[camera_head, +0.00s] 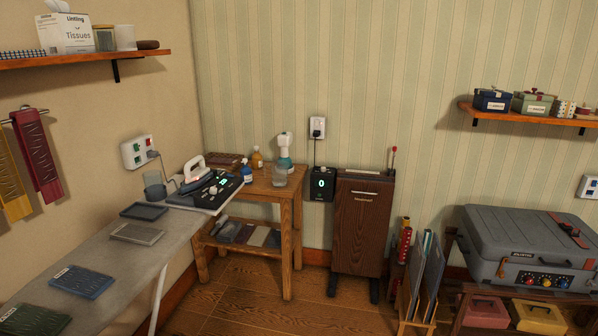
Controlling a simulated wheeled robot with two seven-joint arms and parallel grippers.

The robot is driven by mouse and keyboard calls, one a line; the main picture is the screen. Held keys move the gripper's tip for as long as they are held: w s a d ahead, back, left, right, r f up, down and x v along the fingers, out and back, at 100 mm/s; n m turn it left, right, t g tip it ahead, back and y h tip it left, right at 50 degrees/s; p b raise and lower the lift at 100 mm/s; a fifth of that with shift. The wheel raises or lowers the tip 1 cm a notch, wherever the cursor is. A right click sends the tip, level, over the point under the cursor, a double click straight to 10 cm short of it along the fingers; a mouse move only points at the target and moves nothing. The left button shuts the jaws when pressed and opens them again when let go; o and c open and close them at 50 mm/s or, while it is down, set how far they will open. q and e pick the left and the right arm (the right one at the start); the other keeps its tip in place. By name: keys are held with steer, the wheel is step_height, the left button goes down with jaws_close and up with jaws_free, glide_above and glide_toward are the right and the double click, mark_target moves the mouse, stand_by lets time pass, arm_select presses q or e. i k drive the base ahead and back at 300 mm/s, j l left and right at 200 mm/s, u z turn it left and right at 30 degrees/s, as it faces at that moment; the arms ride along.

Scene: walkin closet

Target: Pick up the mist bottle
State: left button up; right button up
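What looks like the mist bottle (285,160) stands upright on a small wooden side table (291,193) in the corner. It has a white spray head and a teal body. A clear jar or glass (280,177) stands in front of it and hides its lower part. Neither of my grippers is in view.
A small amber bottle (257,160) and a blue bottle (247,174) stand left of the mist bottle. A wooden cabinet (361,225) stands right of the table. Floor in front is clear.

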mark_target(245, 172)
steer(key=i+l+u, duration=0.1)
steer(key=i, duration=1.7)
steer(key=i+l+u, duration=0.15)
steer(key=i+u, duration=0.3)
steer(key=i+l+u, duration=1.35)
steer(key=k+l, duration=0.05)
